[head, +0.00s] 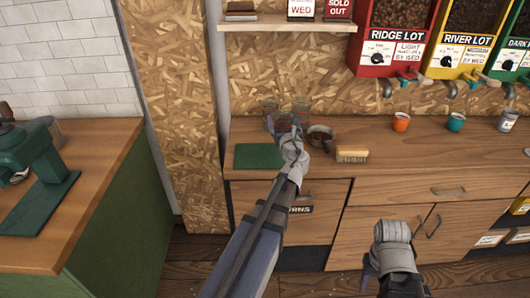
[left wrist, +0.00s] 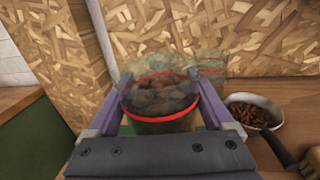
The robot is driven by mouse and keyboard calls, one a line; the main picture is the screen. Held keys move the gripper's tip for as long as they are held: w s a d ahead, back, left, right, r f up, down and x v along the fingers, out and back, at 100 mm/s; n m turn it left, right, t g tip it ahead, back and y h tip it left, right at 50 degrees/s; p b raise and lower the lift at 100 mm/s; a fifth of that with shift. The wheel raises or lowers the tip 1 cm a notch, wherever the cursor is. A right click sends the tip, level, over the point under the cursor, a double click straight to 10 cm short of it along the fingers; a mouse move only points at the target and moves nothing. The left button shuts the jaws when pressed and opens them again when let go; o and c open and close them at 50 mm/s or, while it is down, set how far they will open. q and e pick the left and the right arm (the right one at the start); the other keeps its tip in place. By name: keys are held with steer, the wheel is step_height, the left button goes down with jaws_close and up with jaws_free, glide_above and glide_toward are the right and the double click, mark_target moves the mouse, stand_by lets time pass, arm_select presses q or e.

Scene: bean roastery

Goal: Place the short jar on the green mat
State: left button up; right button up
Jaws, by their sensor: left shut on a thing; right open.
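My left gripper (head: 284,129) is shut on a glass jar (head: 283,122) of dark beans at the back of the counter. In the left wrist view the jar (left wrist: 160,98) stands upright between the purple fingers, with a red band around it. The green mat (head: 258,156) lies bare on the counter, left of and nearer than the held jar. My right gripper (head: 394,283) is open and low in front of the cabinets, its fingertips partly hidden.
A pan of beans (head: 320,137) sits just right of the held jar; it also shows in the left wrist view (left wrist: 253,112). Orange (head: 400,122), teal (head: 456,122) and grey (head: 507,121) cups stand further right below the bean dispensers.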

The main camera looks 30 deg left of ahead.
arm_select(q)
steer(key=a+n+g+y, duration=0.1)
steer(key=a, duration=0.5)
steer(key=b, duration=1)
glide_above(265, 150)
step_height(265, 150, down, 9)
steer(key=shift+s+d+f, duration=0.1)
steer(key=shift+f, duration=0.1)
steer(key=shift+r, duration=0.15)
steer(key=o, duration=1.5)
steer(key=shift+p, duration=0.3)
steer(key=v, duration=1.2)
